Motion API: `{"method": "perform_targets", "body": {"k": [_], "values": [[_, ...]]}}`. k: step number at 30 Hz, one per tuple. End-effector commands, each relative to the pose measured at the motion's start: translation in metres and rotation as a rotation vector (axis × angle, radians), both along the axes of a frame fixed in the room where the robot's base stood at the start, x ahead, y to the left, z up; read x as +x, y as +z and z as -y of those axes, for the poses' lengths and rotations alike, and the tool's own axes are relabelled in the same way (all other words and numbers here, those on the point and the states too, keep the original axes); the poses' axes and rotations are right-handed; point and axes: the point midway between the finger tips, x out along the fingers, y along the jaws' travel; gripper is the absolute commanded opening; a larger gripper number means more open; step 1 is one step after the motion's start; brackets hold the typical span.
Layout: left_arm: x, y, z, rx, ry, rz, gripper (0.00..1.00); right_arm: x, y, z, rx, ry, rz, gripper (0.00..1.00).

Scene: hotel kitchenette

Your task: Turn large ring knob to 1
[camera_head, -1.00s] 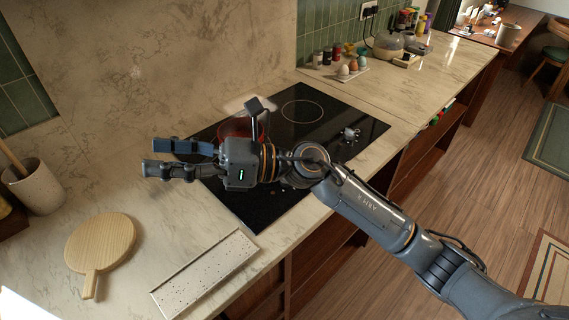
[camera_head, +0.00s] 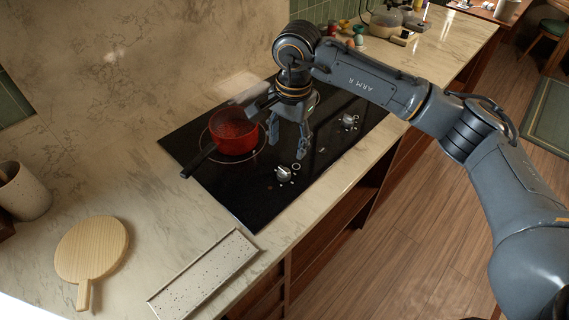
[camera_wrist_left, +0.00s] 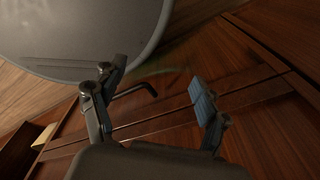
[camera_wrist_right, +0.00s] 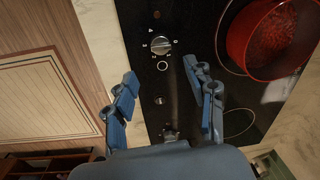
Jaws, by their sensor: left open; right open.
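The black cooktop (camera_head: 225,190) carries two silver knobs along its front. The left knob (camera_head: 283,173) has a white ring mark beside it and also shows in the right wrist view (camera_wrist_right: 160,45), with small printed numbers around it. Its exact setting is too small to read. The other knob (camera_head: 349,121) sits farther right. My right gripper (camera_head: 288,143) is open, pointing down above the cooktop between the red pan and the knobs, touching neither knob. In its wrist view the left knob lies beyond the fingertips. My left gripper (camera_wrist_left: 160,95) is open and empty, away from the cooktop.
A red saucepan (camera_head: 234,134) stands on the left burner, its black handle pointing front left, close to my right gripper. A wooden board (camera_head: 92,248) and a speckled tray (camera_head: 205,275) lie on the counter at left. Wooden cabinet fronts (camera_wrist_left: 265,125) face my left gripper.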

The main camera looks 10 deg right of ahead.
Motion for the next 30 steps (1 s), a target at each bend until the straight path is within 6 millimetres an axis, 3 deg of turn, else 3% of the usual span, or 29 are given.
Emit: {"method": "perform_targets", "body": {"k": [6, 13, 18, 26, 27, 30], "values": [[-0.001, 0.017, 0.0, 0.0, 0.0, -0.001, 0.74, 0.001, -0.046, -0.003, 0.001, 0.0, -0.006, 0.55], [0.0, 0.025, 0.0, 0.0, 0.0, 0.0, 0.74, 0.004, -0.082, -0.005, 0.003, -0.001, -0.003, 0.55], [0.001, 0.027, 0.0, 0.0, -0.001, 0.001, 0.74, 0.004, -0.094, -0.006, 0.004, 0.0, -0.001, 0.55], [0.003, 0.027, 0.0, 0.0, -0.001, 0.004, 0.74, 0.005, -0.096, -0.006, 0.003, 0.001, 0.0, 0.55], [0.003, 0.027, 0.0, 0.0, -0.001, 0.004, 0.74, 0.005, -0.096, -0.006, 0.003, 0.001, 0.0, 0.53], [0.003, 0.027, 0.0, 0.0, -0.001, 0.004, 0.74, 0.005, -0.096, -0.006, 0.003, 0.001, -0.001, 0.33]]}}
